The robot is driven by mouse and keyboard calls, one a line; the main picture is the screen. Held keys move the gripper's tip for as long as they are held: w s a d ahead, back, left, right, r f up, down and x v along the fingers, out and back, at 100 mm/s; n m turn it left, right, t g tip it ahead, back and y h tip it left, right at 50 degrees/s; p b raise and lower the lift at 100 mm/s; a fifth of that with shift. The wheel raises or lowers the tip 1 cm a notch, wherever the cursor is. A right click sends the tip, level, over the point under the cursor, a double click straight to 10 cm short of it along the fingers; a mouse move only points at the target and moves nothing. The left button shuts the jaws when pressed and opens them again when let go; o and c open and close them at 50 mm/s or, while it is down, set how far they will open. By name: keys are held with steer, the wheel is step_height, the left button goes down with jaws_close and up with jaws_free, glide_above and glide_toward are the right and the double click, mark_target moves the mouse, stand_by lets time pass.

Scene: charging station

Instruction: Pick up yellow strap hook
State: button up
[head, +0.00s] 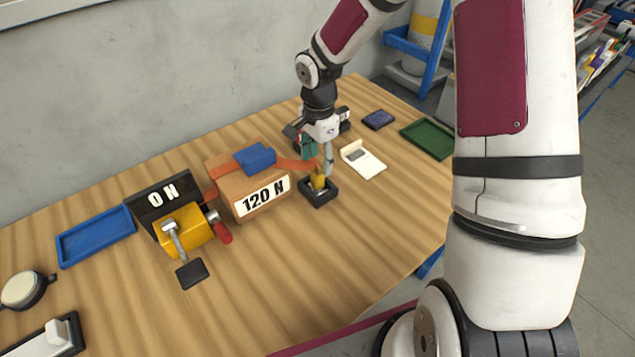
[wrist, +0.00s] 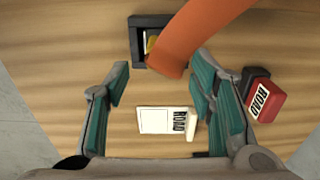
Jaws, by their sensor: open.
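The yellow strap hook (head: 318,183) stands in a small black square holder (head: 318,199) on the wooden table. An orange strap (head: 292,164) runs to it from a brown block marked 120 N (head: 243,191). In the wrist view only a bit of yellow (wrist: 151,43) shows beside the orange strap (wrist: 205,35), inside the dark holder (wrist: 135,36). My gripper (head: 318,163) is just above the hook in the head view. In the wrist view its teal-padded fingers (wrist: 160,72) are spread apart, with the strap's lower end between them. Whether they touch it cannot be told.
A white device (head: 363,161) lies right of the holder; the wrist view shows a red block (wrist: 264,100) too. A black ON box (head: 158,199) and yellow clamp (head: 186,229) stand left. A blue tray (head: 95,236) and green tray (head: 428,138) lie farther out.

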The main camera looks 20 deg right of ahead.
mark_target(318, 171)
steer(key=shift+a+f+p, duration=0.1)
steer(key=shift+f+p, duration=0.2)
steer(key=shift+f, duration=2.45)
jaws_close()
